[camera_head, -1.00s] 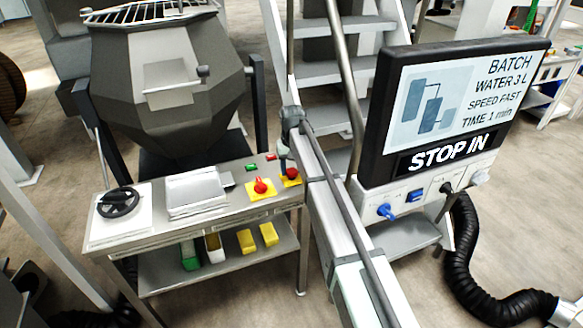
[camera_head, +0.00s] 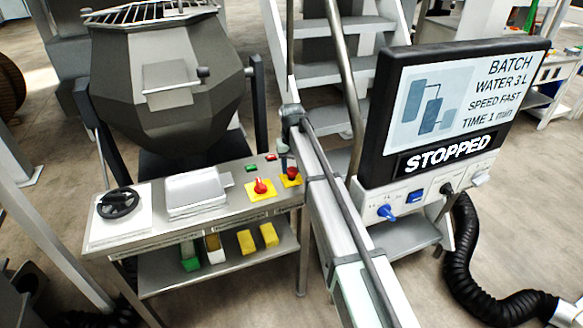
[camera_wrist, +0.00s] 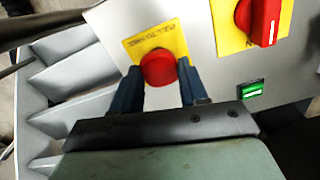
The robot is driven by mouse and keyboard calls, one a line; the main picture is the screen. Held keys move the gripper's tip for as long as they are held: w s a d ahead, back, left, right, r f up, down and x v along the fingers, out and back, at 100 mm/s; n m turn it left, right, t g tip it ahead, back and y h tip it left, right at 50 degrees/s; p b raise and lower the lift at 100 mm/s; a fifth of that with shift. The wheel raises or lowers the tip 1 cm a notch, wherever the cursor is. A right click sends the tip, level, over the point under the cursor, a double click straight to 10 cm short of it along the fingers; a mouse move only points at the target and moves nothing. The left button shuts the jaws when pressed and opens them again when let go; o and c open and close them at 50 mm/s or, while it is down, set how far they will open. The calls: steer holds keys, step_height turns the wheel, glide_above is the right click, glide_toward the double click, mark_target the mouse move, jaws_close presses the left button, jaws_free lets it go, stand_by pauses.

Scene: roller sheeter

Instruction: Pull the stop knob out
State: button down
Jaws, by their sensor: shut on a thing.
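The red stop knob (camera_wrist: 158,68) sits on a yellow plate (camera_wrist: 165,36) and is between the two blue fingers of my gripper (camera_wrist: 159,86) in the wrist view. The fingers are shut on it from both sides. In the head view the stop knob (camera_head: 292,172) is at the right end of the panel, with my gripper (camera_head: 283,158) at it, partly hidden by my arm. The screen (camera_head: 450,105) reads "STOPPED", with batch, water, speed and time lines above.
A red rotary switch (camera_head: 261,186) on a yellow plate is left of the stop knob. A green button (camera_wrist: 250,91) is close to my gripper in the wrist view. A black handwheel (camera_head: 119,202) and a metal cover (camera_head: 196,192) are further left on the panel.

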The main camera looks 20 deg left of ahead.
mark_target(291, 169)
steer(key=shift+r, duration=0.25)
steer(key=c, duration=0.6)
jaws_free()
step_height(291, 169, up, 14)
steer(key=shift+f, duration=0.1)
